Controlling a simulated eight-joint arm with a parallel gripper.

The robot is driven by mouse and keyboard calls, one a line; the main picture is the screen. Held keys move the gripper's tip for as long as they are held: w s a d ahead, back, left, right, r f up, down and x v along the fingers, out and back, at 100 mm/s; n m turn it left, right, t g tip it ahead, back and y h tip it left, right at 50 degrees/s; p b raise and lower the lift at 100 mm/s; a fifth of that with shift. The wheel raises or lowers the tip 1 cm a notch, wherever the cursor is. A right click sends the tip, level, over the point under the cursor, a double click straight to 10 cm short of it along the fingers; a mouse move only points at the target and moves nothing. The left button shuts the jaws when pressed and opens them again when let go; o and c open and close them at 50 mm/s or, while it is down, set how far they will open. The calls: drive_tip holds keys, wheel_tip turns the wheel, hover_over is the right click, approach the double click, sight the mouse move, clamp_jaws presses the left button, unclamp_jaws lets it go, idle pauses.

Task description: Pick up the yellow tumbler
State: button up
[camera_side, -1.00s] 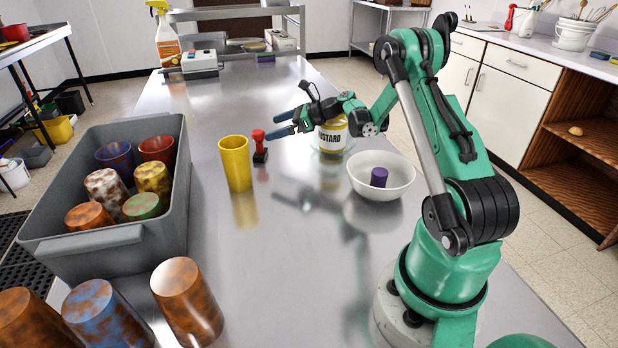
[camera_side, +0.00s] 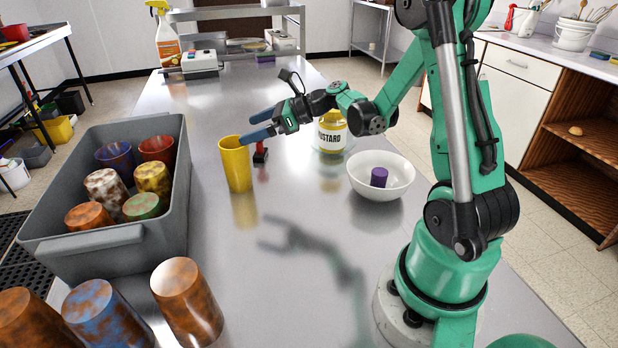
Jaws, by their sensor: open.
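The yellow tumbler (camera_side: 236,166) stands upright, mouth up, on the steel counter between the grey tub and the mustard jar. My gripper (camera_side: 256,127) is open and points left, with its two blue fingers at the height of the tumbler's rim. Nothing is held between the fingers.
A small red-and-black object (camera_side: 260,153) stands behind the fingers, partly hidden. A mustard jar (camera_side: 332,131) and a white bowl (camera_side: 381,190) with a purple piece (camera_side: 379,177) are to the right. A grey tub (camera_side: 85,243) of tumblers is left. Several tumblers (camera_side: 187,302) stand in front.

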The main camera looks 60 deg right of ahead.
sight(248, 149)
wheel_tip(248, 149, down, 4)
drive_tip(key=shift+f, duration=0.15)
drive_tip(key=shift+x, duration=2.85)
drive_tip(key=shift+d, duration=0.1)
drive_tip(key=c, duration=1.2)
